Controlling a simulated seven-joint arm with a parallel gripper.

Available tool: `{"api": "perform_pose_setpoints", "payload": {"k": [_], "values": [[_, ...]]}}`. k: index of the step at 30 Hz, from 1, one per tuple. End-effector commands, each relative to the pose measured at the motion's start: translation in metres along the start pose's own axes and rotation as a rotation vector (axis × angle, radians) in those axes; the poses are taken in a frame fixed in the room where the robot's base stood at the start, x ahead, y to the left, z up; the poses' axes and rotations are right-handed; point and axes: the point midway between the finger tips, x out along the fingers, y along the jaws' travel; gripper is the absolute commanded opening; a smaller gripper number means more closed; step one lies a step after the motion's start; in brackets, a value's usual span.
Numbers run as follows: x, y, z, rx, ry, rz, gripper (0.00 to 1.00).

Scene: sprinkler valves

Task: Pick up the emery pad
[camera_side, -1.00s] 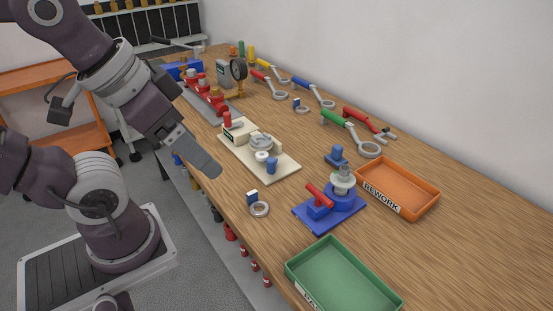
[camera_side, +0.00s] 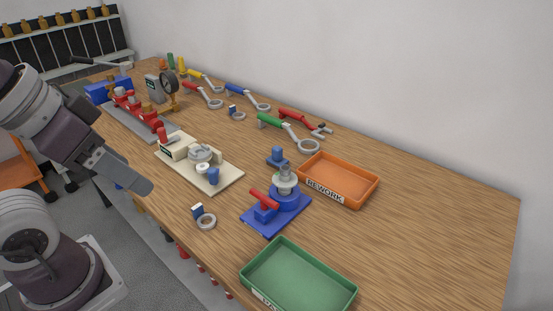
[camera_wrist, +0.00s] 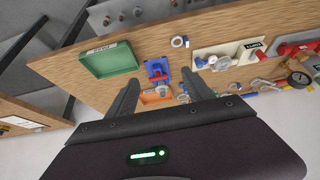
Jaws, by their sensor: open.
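I take the emery pad (camera_side: 278,158) to be the small dark-blue flat piece with a blue upright grip, though I cannot be sure. It stands on the wooden bench, left of the orange REWORK tray (camera_side: 337,181) and behind the blue fixture (camera_side: 276,208). In the wrist view I cannot pick it out surely among the small parts near the fingertips. My gripper (camera_wrist: 160,77) is open and empty in the wrist view, high above the bench. In the side view my gripper (camera_side: 140,184) hangs off the bench's left edge, well apart from the pad.
A green tray (camera_side: 298,277) sits at the front. A cream fixture (camera_side: 226,181) with a blue knob, a ring with a blue tag (camera_side: 206,221), several colored-handled wrenches (camera_side: 270,121) and a gauge (camera_side: 168,82) crowd the bench. The right end of the bench is clear.

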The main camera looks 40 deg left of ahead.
Motion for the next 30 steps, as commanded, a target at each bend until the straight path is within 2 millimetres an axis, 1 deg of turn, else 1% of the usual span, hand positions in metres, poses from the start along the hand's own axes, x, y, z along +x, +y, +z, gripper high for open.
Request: {"api": "perform_pose_setpoints", "payload": {"k": [8, 10, 11, 13, 14, 15, 17, 18, 20, 21, 23, 24, 26, 27, 29, 30], "values": [[0.000, 0.000, 0.000, 0.000, 0.000, 0.000, 0.53], [-0.001, 0.000, -0.005, -0.005, -0.006, 0.007, 0.53], [-0.002, 0.001, -0.012, -0.012, -0.015, 0.017, 0.53], [-0.003, 0.001, -0.040, -0.042, -0.048, 0.053, 0.53], [-0.002, 0.000, -0.058, -0.062, -0.066, 0.073, 0.53], [0.003, -0.002, -0.085, -0.090, -0.094, 0.098, 0.53], [0.016, -0.010, -0.127, -0.136, -0.133, 0.128, 0.53], [0.030, -0.017, -0.155, -0.162, -0.157, 0.141, 0.53], [0.057, -0.030, -0.194, -0.195, -0.188, 0.147, 0.53], [0.079, -0.040, -0.218, -0.211, -0.208, 0.142, 0.53], [0.118, -0.055, -0.249, -0.223, -0.235, 0.126, 0.53], [0.147, -0.064, -0.266, -0.220, -0.253, 0.111, 0.53], [0.192, -0.076, -0.285, -0.198, -0.277, 0.083, 0.53], [0.221, -0.083, -0.293, -0.176, -0.293, 0.063, 0.53], [0.261, -0.088, -0.300, -0.132, -0.317, 0.039, 0.53], [0.285, -0.090, -0.301, -0.101, -0.330, 0.025, 0.53]]}}
